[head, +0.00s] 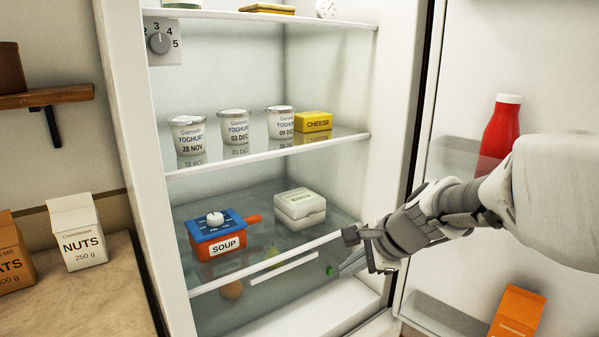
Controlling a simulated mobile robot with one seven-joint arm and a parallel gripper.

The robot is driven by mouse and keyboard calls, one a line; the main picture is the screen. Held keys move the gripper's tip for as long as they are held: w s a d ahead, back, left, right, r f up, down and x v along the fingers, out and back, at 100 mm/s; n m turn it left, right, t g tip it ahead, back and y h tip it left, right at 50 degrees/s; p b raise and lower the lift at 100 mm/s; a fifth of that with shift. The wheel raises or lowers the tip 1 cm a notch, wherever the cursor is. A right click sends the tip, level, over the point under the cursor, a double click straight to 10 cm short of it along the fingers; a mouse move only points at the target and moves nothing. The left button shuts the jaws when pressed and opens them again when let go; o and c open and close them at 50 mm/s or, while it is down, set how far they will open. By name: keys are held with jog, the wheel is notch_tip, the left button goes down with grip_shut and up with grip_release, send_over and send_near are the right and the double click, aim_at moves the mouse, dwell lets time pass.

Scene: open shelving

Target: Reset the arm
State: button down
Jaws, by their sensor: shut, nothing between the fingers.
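My gripper (362,252) is shut and empty. It is at the front right of the open fridge, by the right end of the lower glass shelf (265,261). My arm reaches in from the right, in front of the open fridge door (460,75). I cannot tell whether the gripper touches the shelf edge. An orange soup pot (222,247) with a blue lid and a white closed box (299,208) stand on the lower shelf, to the left of the gripper.
Three yoghurt cups (235,127) and a yellow cheese pack (313,122) stand on the middle shelf. A red bottle (498,130) and an orange carton (517,312) are in the door. A nuts carton (77,232) stands on the counter (85,290) at left.

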jog(key=s+d+r+n+h, duration=0.1)
jog(key=s+d+n+h, duration=0.1)
jog(key=s+n, duration=0.75)
jog(key=s+d+r+n+h, duration=0.25)
jog(key=s+n, duration=0.45)
jog(key=s, duration=0.5)
notch_tip(320, 180, up, 13)
jog(key=p, duration=1.3)
jog(key=shift+a+f, duration=0.15)
jog(key=shift+a, duration=0.05)
